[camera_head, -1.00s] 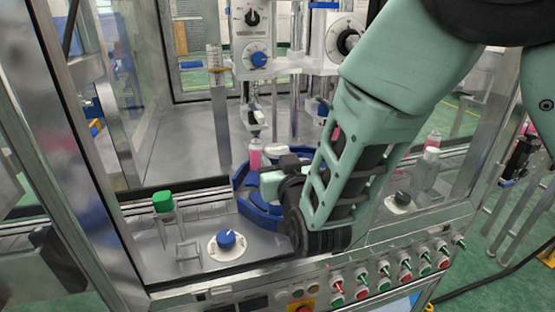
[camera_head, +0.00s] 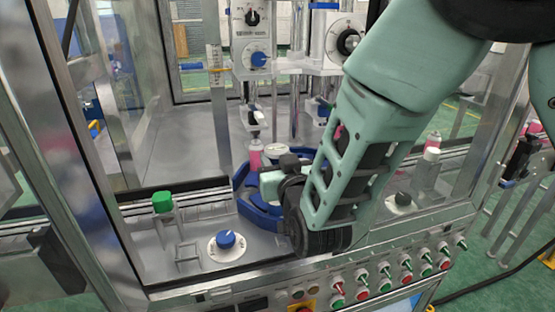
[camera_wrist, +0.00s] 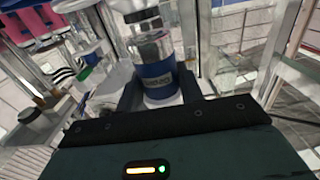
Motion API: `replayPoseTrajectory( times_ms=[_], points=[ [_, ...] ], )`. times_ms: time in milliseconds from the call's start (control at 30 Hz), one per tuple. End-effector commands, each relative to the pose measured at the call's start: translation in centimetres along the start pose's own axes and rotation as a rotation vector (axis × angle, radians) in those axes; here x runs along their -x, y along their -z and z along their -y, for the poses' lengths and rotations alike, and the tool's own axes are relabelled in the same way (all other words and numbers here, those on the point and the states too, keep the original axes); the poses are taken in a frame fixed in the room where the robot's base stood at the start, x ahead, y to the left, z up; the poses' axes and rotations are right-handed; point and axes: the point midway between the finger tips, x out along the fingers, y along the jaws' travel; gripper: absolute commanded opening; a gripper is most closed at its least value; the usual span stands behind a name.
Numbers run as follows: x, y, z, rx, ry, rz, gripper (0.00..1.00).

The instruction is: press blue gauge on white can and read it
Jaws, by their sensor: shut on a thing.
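In the wrist view, a blue-banded cylinder (camera_wrist: 155,78) with a small display or label, taken to be the blue gauge, is between the two dark fingers of my gripper (camera_wrist: 160,92). My gripper is shut on it. Shiny metal or clear parts with a black ring rise above the band, and a white part shows below. In the head view, my gripper (camera_head: 268,182) is low over the blue star wheel, and a round white top (camera_head: 275,150) shows just beyond it. I cannot make out a white can clearly, nor whether the gauge touches one. No reading is legible.
A pink can (camera_head: 255,156) stands on the blue star wheel (camera_head: 262,217), under the crimping heads. Metal frame posts surround the cell.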

Motion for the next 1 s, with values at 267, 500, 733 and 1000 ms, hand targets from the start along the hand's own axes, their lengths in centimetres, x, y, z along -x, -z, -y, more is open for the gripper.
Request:
replayPoseTrajectory(
  times_ms=[267, 500, 733, 1000],
  points=[
    [0.0, -0.1, 0.0, 0.000, 0.000, -0.001, 0.10],
    [0.0, -0.5, 0.0, 0.000, 0.000, -0.002, 0.10],
    [0.0, -0.8, 0.0, 0.000, 0.000, -0.002, 0.10],
    [0.0, -1.2, 0.0, 0.000, 0.000, -0.002, 0.10]
  ],
)
